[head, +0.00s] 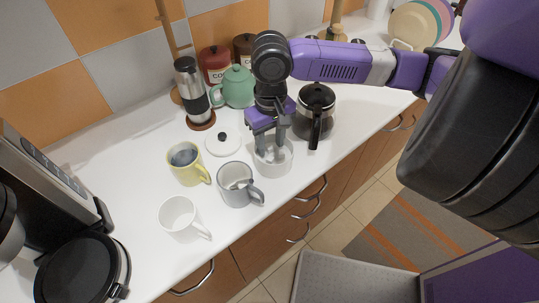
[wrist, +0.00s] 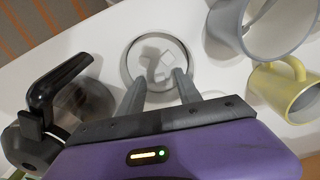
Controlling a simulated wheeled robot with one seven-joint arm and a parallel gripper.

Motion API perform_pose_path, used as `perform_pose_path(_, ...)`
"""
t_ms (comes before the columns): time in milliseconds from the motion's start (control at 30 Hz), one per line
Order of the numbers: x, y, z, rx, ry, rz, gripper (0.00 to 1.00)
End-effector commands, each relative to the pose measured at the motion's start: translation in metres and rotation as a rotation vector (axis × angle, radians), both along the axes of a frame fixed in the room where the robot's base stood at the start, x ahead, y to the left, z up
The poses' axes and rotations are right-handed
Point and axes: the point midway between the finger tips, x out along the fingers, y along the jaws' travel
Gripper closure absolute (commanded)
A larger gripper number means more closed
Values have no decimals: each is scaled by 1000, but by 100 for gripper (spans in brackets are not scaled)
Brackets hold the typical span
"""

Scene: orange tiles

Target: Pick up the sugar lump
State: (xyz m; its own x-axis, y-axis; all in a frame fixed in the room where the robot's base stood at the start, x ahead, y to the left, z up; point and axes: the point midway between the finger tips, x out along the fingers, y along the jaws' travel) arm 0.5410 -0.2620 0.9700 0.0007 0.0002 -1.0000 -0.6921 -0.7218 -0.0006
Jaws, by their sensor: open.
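Small white sugar lumps (wrist: 168,57) lie inside a round white bowl (head: 287,166), whose rim (wrist: 127,62) also shows in the wrist view. Their exact number is hard to tell against the white inside. In the head view the lumps are hidden. My gripper (head: 270,152) points down over the bowl with its fingers at the opening. In the wrist view my gripper (wrist: 159,78) has its two grey fingers apart, with nothing held between them. I cannot tell whether the fingertips touch the bowl or a lump.
A grey mug (head: 236,190) with a spoon stands close to the bowl, front left. A yellow mug (head: 187,168), a white mug (head: 178,218) and a white lid (head: 222,147) are further left. A coffee pot (head: 316,101) stands right, a green teapot (head: 236,90) behind.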

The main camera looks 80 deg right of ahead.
Motion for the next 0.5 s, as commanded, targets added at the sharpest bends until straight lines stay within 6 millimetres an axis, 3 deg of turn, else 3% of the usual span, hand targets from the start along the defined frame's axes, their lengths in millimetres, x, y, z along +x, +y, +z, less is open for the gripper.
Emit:
perform_pose_path(100,0,0,-8,-1,1,1,59)
perform_pose_path(467,0,0,-7,-1,1,0,59)
perform_pose_path(500,0,0,-7,-1,1,0,67)
